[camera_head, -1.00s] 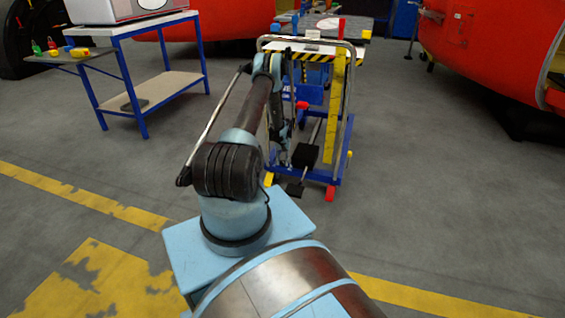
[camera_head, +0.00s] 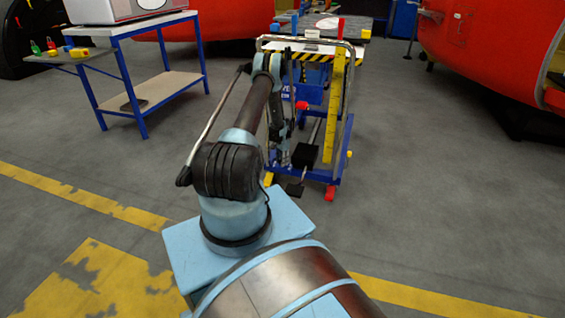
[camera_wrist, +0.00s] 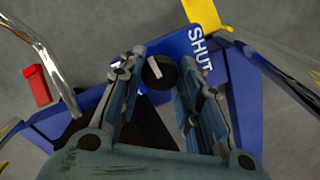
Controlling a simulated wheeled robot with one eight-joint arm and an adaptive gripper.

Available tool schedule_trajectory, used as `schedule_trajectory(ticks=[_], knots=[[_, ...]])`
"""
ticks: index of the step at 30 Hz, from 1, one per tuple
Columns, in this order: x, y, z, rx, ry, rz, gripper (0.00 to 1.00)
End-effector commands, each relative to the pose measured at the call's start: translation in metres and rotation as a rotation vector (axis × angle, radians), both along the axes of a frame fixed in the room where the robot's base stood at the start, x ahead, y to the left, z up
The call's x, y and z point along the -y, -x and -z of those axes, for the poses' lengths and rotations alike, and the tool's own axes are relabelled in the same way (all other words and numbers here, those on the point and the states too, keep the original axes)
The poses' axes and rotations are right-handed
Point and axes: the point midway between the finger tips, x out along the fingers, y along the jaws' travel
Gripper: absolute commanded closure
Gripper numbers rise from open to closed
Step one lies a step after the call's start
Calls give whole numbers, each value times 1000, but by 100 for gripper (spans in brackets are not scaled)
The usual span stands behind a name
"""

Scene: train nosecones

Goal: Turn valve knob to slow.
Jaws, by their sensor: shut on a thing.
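The valve knob (camera_wrist: 160,72) is a small round black knob with a white pointer bar, in the middle of the wrist view. It sits on a blue panel (camera_wrist: 172,48) with the white word SHUT printed to its right. The white bar slants from upper left to lower right. A word for slow is not visible in this view. My gripper (camera_wrist: 158,66) has a finger on each side of the knob and is shut on it. In the head view the knob is too small or hidden to make out.
The panel belongs to a wheeled lift cart with a blue base, a chrome handle (camera_head: 350,75) and a yellow upright (camera_head: 334,108). A black pedal (camera_head: 305,154) is low on it. A red block (camera_wrist: 37,85) is at left in the wrist view. A blue-legged workbench (camera_head: 150,88) stands left.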

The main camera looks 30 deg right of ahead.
Motion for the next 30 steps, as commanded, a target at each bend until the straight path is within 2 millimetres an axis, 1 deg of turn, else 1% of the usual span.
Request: schedule_trajectory(ticks=[1, 10, 25, 26, 27, 28, 29, 30], knots=[[-3, -2, 0, 1, -4, 21, 92], [-3, -2, 0, 2, -4, 121, 92], [-4, -3, 0, 4, -4, 138, 92], [-4, -4, 0, 4, -4, 138, 66], [-4, -4, 0, 4, -4, 137, 57], [-4, -3, 0, 4, -4, 138, 50], [-4, -3, 0, 3, -3, 138, 47], [-3, -3, 0, 3, -3, 138, 47]])
